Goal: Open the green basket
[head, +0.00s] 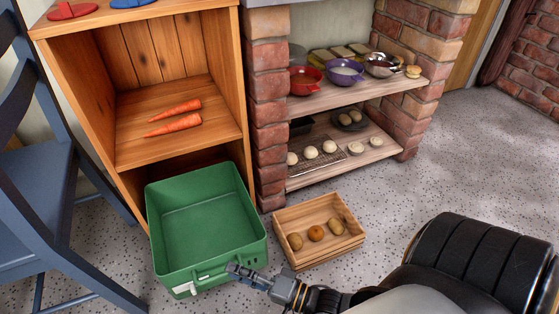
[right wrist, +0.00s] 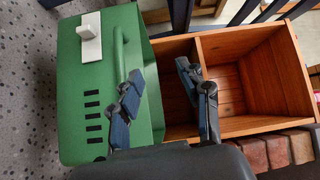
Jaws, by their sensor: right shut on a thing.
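The green basket (head: 205,222) stands out in front of the lower part of the wooden shelf unit, with its empty inside showing from above. Its front has a handle and a white tag (head: 185,289); in the right wrist view the green face (right wrist: 80,115) shows the tag, the handle (right wrist: 118,52) and dark slots. My right gripper (head: 245,272) is at the basket's front, right of the tag, and is shut on the basket. One finger lies against the green face in the right wrist view; the exact contact is partly hidden. My left gripper is not in view.
A wooden crate (head: 318,259) with several potatoes sits right of the basket. Two carrots (head: 174,118) lie on the wooden shelf (head: 195,150). A blue chair (head: 40,200) stands at left. A brick pillar (head: 268,120) adjoins shelves of bowls and buns.

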